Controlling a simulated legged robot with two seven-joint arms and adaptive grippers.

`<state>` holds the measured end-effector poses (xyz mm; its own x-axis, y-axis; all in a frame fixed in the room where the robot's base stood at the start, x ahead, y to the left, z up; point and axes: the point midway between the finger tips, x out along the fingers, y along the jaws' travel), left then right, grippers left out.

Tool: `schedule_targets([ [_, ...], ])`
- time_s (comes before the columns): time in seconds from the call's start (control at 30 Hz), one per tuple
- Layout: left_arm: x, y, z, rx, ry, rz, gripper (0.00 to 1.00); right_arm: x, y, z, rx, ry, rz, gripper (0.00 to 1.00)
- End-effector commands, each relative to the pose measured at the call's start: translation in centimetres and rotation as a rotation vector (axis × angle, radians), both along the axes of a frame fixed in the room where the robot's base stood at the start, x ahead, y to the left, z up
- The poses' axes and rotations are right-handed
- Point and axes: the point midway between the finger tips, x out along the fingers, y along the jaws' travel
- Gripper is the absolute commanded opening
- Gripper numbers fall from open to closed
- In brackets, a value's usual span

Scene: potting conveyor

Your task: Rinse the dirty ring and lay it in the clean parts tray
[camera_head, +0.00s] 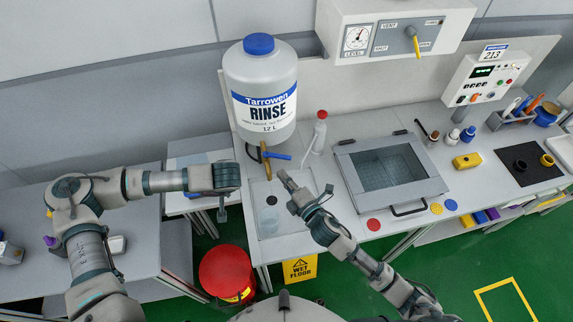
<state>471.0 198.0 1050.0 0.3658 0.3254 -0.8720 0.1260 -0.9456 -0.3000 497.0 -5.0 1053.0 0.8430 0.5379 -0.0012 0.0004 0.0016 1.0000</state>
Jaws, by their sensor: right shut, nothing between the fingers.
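My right gripper (283,176) is shut and empty. It is over the rinse basin (266,222), just below and right of the brass tap (265,160) with a blue lever. A small dark round thing (271,200) lies in the basin; I cannot tell whether it is a ring or the drain. My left gripper (222,214) points down left of the basin, over the gap beside the bench; its fingers are too small to read. A yellow ring-like part (547,160) sits at the edge of a black mat (524,164). I cannot tell which tray is the clean parts tray.
A large RINSE bottle (262,90) stands behind the tap, with a wash bottle (319,130) to its right. A lidded metal-framed box (390,172) fills the bench's middle. A red bin (227,273) and a yellow wet-floor sign (299,269) stand below the bench's front.

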Motion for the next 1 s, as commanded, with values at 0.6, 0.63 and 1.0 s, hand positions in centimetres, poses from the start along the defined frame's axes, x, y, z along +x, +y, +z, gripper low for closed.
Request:
schedule_targets([
  [0.6, 0.0, 0.0, 0.7, 0.0, -0.001, 0.0, 0.0, 3.9, -0.9, -0.1, 0.002, 0.001, 0.0, 0.0],
  [0.63, 0.0, 0.0, 0.7, 0.0, -0.001, 0.0, 0.0, 3.9, -0.8, -0.1, 0.002, 0.001, 0.0, 0.0],
  [1.0, 0.0, 0.0, 1.3, 0.0, -0.001, 0.001, 0.0, 5.6, -1.5, 0.0, 0.001, 0.002, -0.001, 0.0],
])
